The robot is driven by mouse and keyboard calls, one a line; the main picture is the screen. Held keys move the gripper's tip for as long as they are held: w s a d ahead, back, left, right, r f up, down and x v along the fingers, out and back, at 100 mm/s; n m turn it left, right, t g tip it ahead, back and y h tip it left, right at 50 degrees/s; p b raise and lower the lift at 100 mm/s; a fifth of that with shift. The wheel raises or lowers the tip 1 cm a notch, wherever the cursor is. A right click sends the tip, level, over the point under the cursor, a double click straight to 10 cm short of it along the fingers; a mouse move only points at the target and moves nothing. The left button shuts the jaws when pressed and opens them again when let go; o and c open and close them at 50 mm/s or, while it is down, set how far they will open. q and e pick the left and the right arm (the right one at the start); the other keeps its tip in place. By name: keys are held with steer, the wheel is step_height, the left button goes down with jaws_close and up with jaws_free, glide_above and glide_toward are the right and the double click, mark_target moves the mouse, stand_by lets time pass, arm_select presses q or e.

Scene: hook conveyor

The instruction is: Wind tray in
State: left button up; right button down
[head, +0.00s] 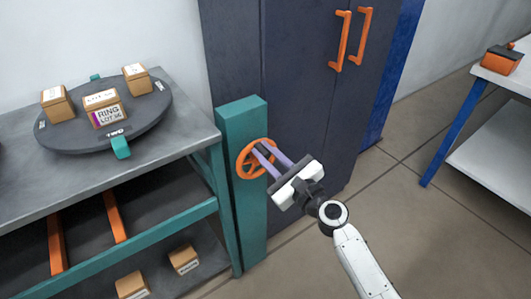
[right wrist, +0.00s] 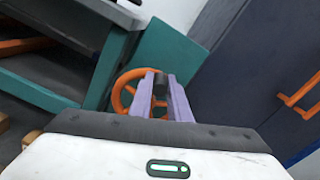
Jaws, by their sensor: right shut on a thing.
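An orange handwheel (head: 243,161) is mounted on the side of a teal post (head: 242,115) at the right end of the bench. My right gripper (head: 262,149) reaches it from the lower right, its lilac fingers shut on the wheel. In the right wrist view the wheel (right wrist: 119,94) shows left of and behind the fingertips (right wrist: 160,80), which hide part of it. A dark round tray (head: 143,108) lies on the bench top with three cardboard boxes on it, one marked "RING LOT". Its front teal tab (head: 121,147) is beside the label "TWO". My left gripper is out of view.
The grey bench (head: 187,128) has a lower shelf with orange rails (head: 116,217) and small boxes (head: 184,259). A dark cabinet (head: 290,100) with orange handles (head: 341,41) stands behind the post. A white table (head: 500,150) is at right. The floor between is clear.

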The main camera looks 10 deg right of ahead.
steer(key=c, duration=1.7)
jaws_free()
steer(key=shift+f, duration=0.1)
steer(key=shift+o, duration=0.2)
steer(key=shift+s+d, duration=0.1)
steer(key=v, duration=1)
